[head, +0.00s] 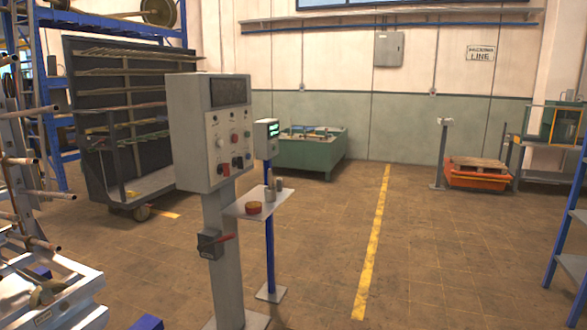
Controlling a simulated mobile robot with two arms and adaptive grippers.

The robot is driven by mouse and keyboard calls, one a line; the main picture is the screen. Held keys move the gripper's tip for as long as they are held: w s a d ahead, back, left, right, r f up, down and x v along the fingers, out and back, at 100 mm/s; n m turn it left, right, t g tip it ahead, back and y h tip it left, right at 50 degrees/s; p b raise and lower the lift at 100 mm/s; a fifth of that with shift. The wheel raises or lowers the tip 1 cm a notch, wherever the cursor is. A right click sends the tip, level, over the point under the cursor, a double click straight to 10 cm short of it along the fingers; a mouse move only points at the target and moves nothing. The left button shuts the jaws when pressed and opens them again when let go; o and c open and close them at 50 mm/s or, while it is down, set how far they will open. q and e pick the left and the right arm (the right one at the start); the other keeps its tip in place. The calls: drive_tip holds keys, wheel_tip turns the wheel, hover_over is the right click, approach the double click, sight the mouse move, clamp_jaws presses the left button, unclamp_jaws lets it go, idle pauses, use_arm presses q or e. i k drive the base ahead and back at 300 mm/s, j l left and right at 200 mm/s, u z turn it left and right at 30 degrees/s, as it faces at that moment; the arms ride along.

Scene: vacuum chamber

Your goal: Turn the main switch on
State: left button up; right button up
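A grey control cabinet (209,130) stands on a grey post left of the middle. Its front has a dark screen and several knobs and buttons, some of them red. Whether that position is on or off cannot be told. Neither of my grippers is in view, and nothing touches the cabinet or the lever.
A blue stand (269,225) with a small shelf (247,207) is just right of the post; a red round item and small containers sit on the shelf. A metal frame (55,300) fills the lower left. The floor right of the yellow line (374,240) is mostly clear.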

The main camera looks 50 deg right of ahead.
sight(224, 168)
drive_tip(key=z, duration=1.2)
drive_tip(key=i+l, duration=0.4)
